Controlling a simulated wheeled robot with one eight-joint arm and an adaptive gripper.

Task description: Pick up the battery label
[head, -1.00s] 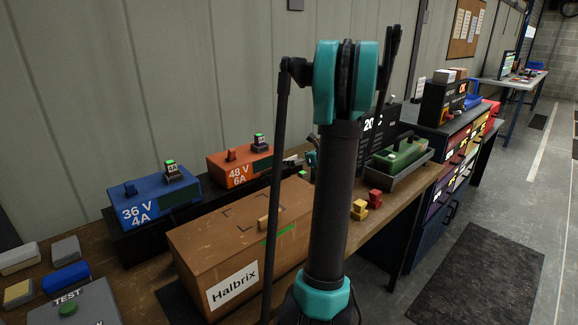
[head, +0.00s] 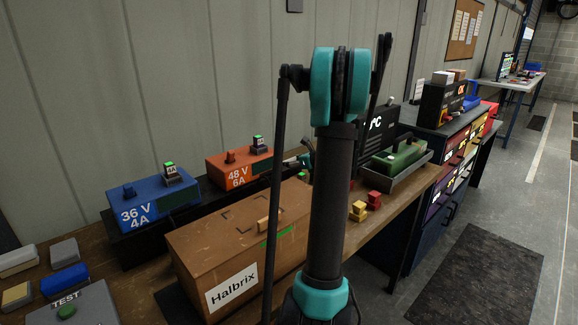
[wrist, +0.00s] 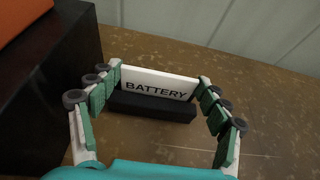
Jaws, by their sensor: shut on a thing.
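The battery label (wrist: 157,84) is a white plate with black "BATTERY" lettering on a dark base block. In the wrist view it spans the gap between the two fingers of my gripper (wrist: 159,86), which is shut on its ends. The worn brown bench top shows below and around it; I cannot tell whether the base touches it. In the head view my gripper (head: 303,160) is small, behind the brown box and partly hidden by my arm. The label cannot be made out clearly there.
The orange 48 V charger (head: 238,168) and blue 36 V charger (head: 152,203) stand left on a dark riser (wrist: 62,80). The brown Halbrix box (head: 238,243) is in front. A dark display unit (head: 374,135) and a tray with a green pack (head: 399,156) are right.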

